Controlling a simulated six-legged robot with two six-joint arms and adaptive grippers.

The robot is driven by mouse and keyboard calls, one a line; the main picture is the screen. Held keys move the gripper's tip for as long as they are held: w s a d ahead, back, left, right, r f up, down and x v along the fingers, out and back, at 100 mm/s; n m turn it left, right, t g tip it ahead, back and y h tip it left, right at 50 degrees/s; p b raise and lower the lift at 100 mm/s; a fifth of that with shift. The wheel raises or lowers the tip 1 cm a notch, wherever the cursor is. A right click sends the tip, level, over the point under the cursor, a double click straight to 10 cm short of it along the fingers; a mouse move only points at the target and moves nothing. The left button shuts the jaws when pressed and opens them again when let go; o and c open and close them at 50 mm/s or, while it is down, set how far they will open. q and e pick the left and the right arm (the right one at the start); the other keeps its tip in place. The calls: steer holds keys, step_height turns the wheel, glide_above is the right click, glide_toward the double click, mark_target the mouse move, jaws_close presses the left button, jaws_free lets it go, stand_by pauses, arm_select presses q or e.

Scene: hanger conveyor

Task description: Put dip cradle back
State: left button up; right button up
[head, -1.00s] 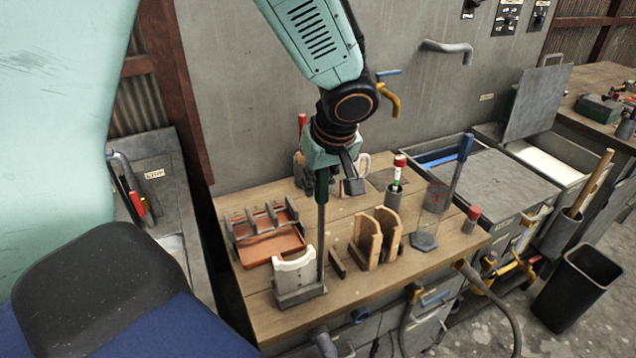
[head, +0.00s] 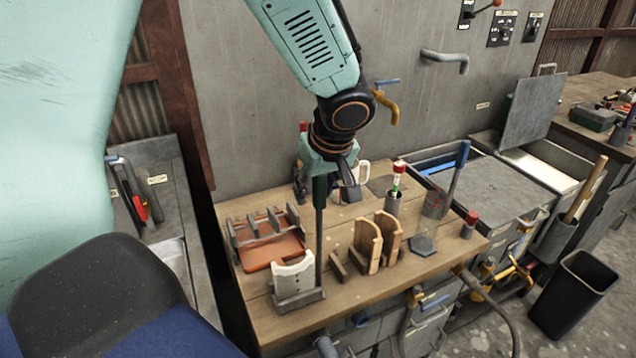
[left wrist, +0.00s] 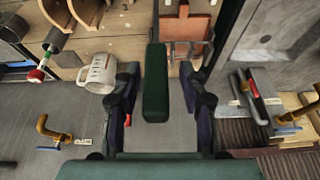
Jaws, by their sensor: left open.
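What seems to be the dip cradle (head: 320,240) stands upright on the wooden table: a thin grey rod with a dark green handle on top and a grey base. A white U-shaped piece (head: 293,276) sits at the base; I cannot tell if it belongs to it. My left gripper (head: 333,176) is at the top of the handle, pointing down. In the left wrist view the green handle (left wrist: 155,95) stands between the spread fingers of the gripper (left wrist: 160,75), with gaps on both sides. My right gripper is not in view.
An orange tray with a grey rack (head: 277,250) is left of the cradle. Wooden curved holders (head: 368,246), a dark hexagonal pad (head: 422,246) and a red-capped bottle (head: 397,175) are to the right. A white mug (left wrist: 100,72) is near the gripper. The wall is behind.

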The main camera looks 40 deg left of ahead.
arm_select(q)
steer(key=r, duration=0.1)
steer(key=d+r, duration=0.1)
steer(key=r, duration=0.1)
steer(key=r+p, duration=0.1)
steer(key=shift+w+d+r, duration=0.15)
steer(key=shift+w+d, duration=0.1)
steer(key=shift+d, duration=0.05)
steer(key=shift+d+v, duration=0.25)
steer(key=shift+v, duration=3.15)
steer(key=s+d+f+m+g+h, duration=0.1)
steer(key=s+d+f+m, duration=0.15)
steer(key=f, duration=0.65)
steer(key=s+d+f+m+h, duration=0.1)
steer(key=s+f+m+h, duration=0.15)
steer(key=f, duration=0.55)
steer(key=s+d+f+m+g, duration=0.15)
steer(key=s+f, duration=0.25)
steer(key=f, duration=0.5)
steer(key=s+f+m, duration=0.2)
steer(key=s+f, duration=0.3)
steer(key=s, duration=0.3)
steer(key=s+f+m, duration=0.3)
steer(key=s+f, duration=0.2)
steer(key=s, duration=0.4)
steer(key=shift+s+d+f+p, duration=0.25)
steer(key=shift+d+p, duration=0.05)
steer(key=shift+d, duration=0.2)
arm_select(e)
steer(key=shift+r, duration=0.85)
